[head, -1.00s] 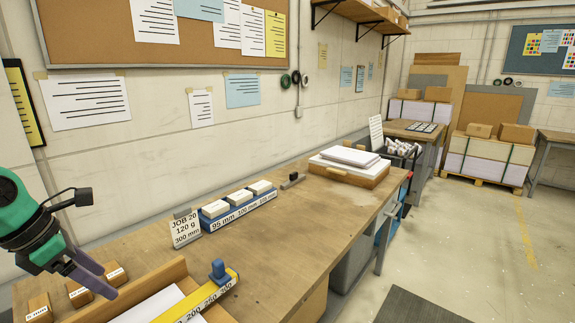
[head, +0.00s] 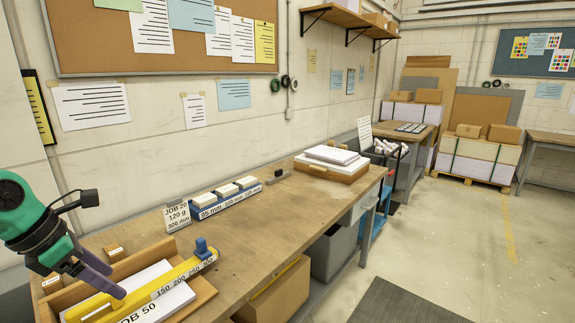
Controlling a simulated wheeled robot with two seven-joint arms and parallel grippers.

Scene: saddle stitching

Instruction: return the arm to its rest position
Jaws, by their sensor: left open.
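My left arm comes in from the left edge in the head view, green and dark grey. Its left gripper (head: 108,279) has purple fingers, is open and holds nothing visible. My right gripper is not in view.
A job card (head: 178,218) and a blue rack (head: 228,203) of white blocks stand along the bench (head: 270,225). A box of paper (head: 330,170) lies at the far end. The middle bench is clear.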

